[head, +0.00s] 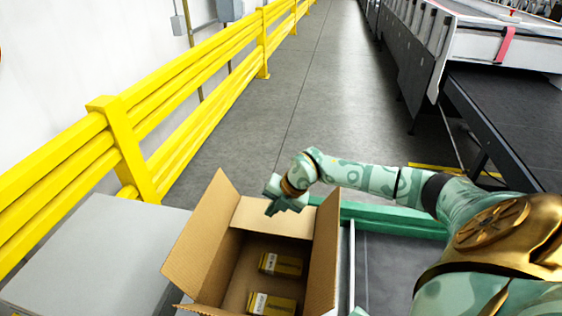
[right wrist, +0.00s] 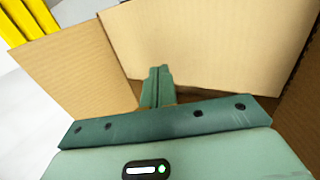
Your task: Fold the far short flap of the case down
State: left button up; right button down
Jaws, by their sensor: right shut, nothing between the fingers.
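The case (head: 225,270) is an open cardboard box at the bottom centre of the head view. Its far short flap (head: 262,218) is the pale panel at the back, between the two side flaps; a wide pale panel (right wrist: 215,40) also fills the upper right wrist view. My right gripper (head: 271,208) is shut and empty at the upper edge of the far flap. Its closed fingers (right wrist: 157,80) show against the pale panel in the wrist view; I cannot tell whether they touch it. My left gripper is out of view.
The left flap (head: 200,230) and right flap (head: 323,250) stand up. Two yellow-brown packs (head: 281,265) lie inside the case. A grey surface (head: 90,255) is on the left, before a yellow rail (head: 125,150). A dark conveyor (head: 510,120) stands at right; the aisle behind is clear.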

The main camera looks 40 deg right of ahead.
notch_tip(320, 180, up, 8)
jog(key=p, duration=0.6)
jog(key=shift+f, duration=0.1)
jog(key=shift+s, duration=0.1)
